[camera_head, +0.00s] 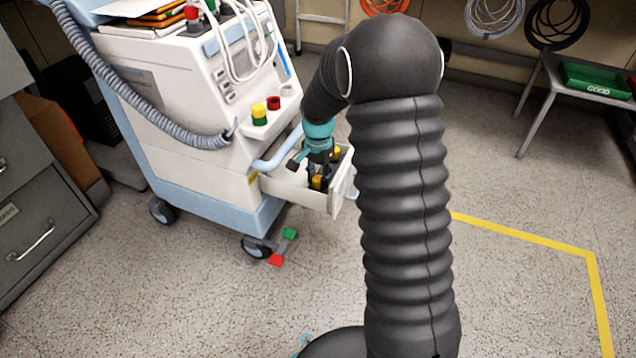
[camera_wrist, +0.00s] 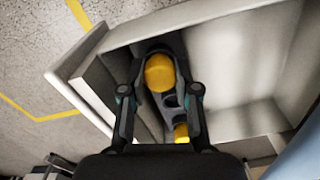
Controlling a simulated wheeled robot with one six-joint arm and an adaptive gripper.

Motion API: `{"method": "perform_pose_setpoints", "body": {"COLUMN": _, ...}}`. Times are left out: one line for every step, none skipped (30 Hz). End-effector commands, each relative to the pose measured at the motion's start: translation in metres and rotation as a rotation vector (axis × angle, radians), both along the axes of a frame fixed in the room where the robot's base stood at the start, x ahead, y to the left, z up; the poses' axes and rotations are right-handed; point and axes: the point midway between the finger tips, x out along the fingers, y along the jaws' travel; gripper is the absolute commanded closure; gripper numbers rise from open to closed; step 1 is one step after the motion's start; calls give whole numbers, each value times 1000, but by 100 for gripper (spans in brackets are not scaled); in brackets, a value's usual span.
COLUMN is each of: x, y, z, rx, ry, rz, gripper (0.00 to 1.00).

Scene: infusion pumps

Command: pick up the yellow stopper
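A round yellow stopper (camera_wrist: 159,73) sits in a dark holder inside the open drawer (camera_wrist: 235,123) in the wrist view. A second yellow piece (camera_wrist: 181,133) shows lower in that view, nearer my gripper's base. My gripper (camera_wrist: 161,84) is open, with one finger on each side of the round stopper. I cannot tell whether the fingers touch it. In the head view my gripper (camera_head: 317,172) reaches down into the drawer (camera_head: 290,191). One yellow piece (camera_head: 317,182) shows by the fingers and another (camera_head: 336,152) lies farther back. The fingertips are partly hidden there.
The drawer belongs to a white and blue medical cart (camera_head: 190,110) with a grey corrugated hose (camera_head: 120,95). Drawer walls stand close around my gripper. A grey cabinet (camera_head: 35,200) is at left. A table (camera_head: 560,85) with a green tray (camera_head: 596,79) is at right.

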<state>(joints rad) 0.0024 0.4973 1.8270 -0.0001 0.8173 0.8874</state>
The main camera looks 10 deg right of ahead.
Motion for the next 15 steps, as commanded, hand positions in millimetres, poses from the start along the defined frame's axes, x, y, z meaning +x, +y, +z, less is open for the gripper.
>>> {"method": "perform_pose_setpoints", "body": {"x": 0, "y": 0, "z": 0, "rx": 0, "ry": 0, "rz": 0, "gripper": 85}}
{"method": "perform_pose_setpoints", "body": {"x": 0, "y": 0, "z": 0, "rx": 0, "ry": 0, "rz": 0, "gripper": 85}}
{"method": "perform_pose_setpoints", "body": {"x": 0, "y": 0, "z": 0, "rx": 0, "ry": 0, "rz": 0, "gripper": 85}}
{"method": "perform_pose_setpoints", "body": {"x": 0, "y": 0, "z": 0, "rx": 0, "ry": 0, "rz": 0, "gripper": 85}}
{"method": "perform_pose_setpoints", "body": {"x": 0, "y": 0, "z": 0, "rx": 0, "ry": 0, "rz": 0, "gripper": 85}}
{"method": "perform_pose_setpoints", "body": {"x": 0, "y": 0, "z": 0, "rx": 0, "ry": 0, "rz": 0, "gripper": 85}}
{"method": "perform_pose_setpoints", "body": {"x": 0, "y": 0, "z": 1, "rx": 0, "ry": 0, "rz": 0, "gripper": 85}}
{"method": "perform_pose_setpoints", "body": {"x": 0, "y": 0, "z": 1, "rx": 0, "ry": 0, "rz": 0, "gripper": 85}}
{"method": "perform_pose_setpoints", "body": {"x": 0, "y": 0, "z": 2, "rx": 0, "ry": 0, "rz": 0, "gripper": 85}}
{"method": "perform_pose_setpoints", "body": {"x": 0, "y": 0, "z": 4, "rx": 0, "ry": 0, "rz": 0, "gripper": 85}}
{"method": "perform_pose_setpoints", "body": {"x": 0, "y": 0, "z": 5, "rx": 1, "ry": -1, "rz": 0, "gripper": 85}}
{"method": "perform_pose_setpoints", "body": {"x": 0, "y": 0, "z": 8, "rx": 0, "ry": -1, "rz": 0, "gripper": 85}}
{"method": "perform_pose_setpoints", "body": {"x": 0, "y": 0, "z": 10, "rx": 0, "ry": -1, "rz": 0, "gripper": 85}}
{"method": "perform_pose_setpoints", "body": {"x": 0, "y": 0, "z": 13, "rx": 0, "ry": -2, "rz": 0, "gripper": 85}}
{"method": "perform_pose_setpoints", "body": {"x": 1, "y": 0, "z": 18, "rx": 0, "ry": -3, "rz": 0, "gripper": 85}}
